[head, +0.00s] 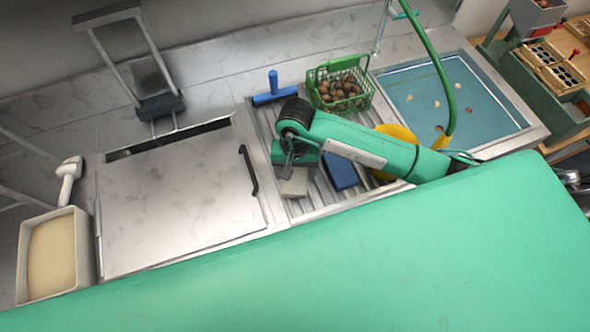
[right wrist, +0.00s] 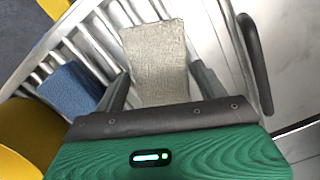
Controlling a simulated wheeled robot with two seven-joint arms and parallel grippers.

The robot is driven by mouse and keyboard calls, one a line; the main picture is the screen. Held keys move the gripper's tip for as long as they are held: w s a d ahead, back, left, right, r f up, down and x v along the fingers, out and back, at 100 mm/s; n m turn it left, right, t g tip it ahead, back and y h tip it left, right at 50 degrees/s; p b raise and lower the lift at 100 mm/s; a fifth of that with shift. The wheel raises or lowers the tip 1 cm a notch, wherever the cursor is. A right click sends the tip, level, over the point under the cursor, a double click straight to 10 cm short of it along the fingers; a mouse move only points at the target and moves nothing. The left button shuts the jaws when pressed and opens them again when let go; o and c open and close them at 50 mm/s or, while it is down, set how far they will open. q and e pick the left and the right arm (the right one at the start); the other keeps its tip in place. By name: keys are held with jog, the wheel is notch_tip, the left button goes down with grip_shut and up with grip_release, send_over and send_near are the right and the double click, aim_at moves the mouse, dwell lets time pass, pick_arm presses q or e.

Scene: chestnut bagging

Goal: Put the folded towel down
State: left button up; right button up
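The folded towel (head: 295,184) is a small pale grey-beige block. It lies on the ribbed metal drainer (head: 312,207), left of a blue block. My right gripper (head: 288,168) is just over the towel, pointing down at it. In the right wrist view the towel (right wrist: 158,55) sits between the two spread fingers of the gripper (right wrist: 161,70), with narrow gaps showing on both sides. Its near end is hidden behind the gripper body. My left gripper is not in view.
The blue block (head: 340,171) and a yellow round thing (head: 397,133) lie right of the towel. Behind stand a green basket of chestnuts (head: 324,77) and a blue-handled tool (head: 274,95). A metal lid (head: 180,200) with a black handle (head: 248,170) is at left; a water basin (head: 480,100) at right.

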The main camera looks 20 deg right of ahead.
aim_at(295, 169)
jog(key=shift+o, duration=0.4)
jog(key=shift+r, duration=0.2)
jog(key=shift+w+r, duration=0.1)
jog(key=shift+r, duration=0.15)
notch_tip(295, 169, up, 11)
jog(key=w+b, duration=0.1)
jog(key=b, duration=0.3)
jog(key=shift+d+r, duration=0.2)
jog(key=shift+d, duration=0.05)
jog(key=shift+f, duration=0.1)
